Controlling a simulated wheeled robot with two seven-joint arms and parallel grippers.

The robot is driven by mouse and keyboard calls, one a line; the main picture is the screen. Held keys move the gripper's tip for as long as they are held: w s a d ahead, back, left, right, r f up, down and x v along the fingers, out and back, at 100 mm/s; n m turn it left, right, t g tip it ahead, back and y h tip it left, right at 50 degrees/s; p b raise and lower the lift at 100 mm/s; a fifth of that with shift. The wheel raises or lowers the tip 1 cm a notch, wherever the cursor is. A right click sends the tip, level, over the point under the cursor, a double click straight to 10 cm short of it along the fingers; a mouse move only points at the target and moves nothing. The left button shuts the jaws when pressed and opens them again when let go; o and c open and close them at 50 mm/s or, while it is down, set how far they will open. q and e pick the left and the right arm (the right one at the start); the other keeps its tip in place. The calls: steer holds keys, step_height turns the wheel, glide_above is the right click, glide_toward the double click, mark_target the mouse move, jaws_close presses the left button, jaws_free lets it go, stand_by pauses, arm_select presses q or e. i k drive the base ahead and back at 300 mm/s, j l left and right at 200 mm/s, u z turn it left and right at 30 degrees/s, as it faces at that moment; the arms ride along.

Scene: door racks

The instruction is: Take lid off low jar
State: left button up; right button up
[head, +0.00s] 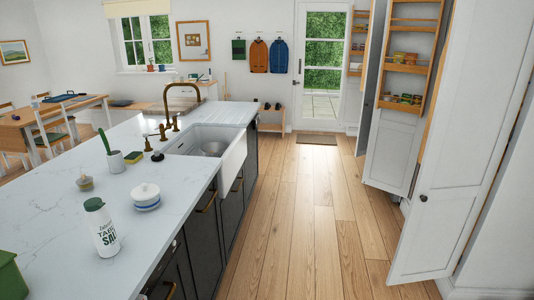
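A low white jar with blue bands (147,205) stands upright on the white marble-look counter (60,225), near the counter's right edge. Its white lid (146,191) sits on top, with a small knob in the middle. Neither of my grippers shows in the head view.
A tall salt container with a green cap (103,232) stands in front of the jar. A small beige pot (85,183), a brush cup (115,161) and a sponge (133,157) stand behind it. A sink (208,145) lies further back. Open doors (460,150) stand at right; the floor (300,210) is clear.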

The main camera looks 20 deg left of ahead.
mark_target(145, 192)
steer(key=i+u, duration=0.2)
steer(key=u, duration=0.25)
steer(key=i+l+u, duration=0.1)
steer(key=u, duration=0.35)
steer(key=i+l+u, duration=0.2)
steer(key=u, duration=0.3)
steer(key=i+l+u, duration=0.2)
steer(key=u, duration=0.25)
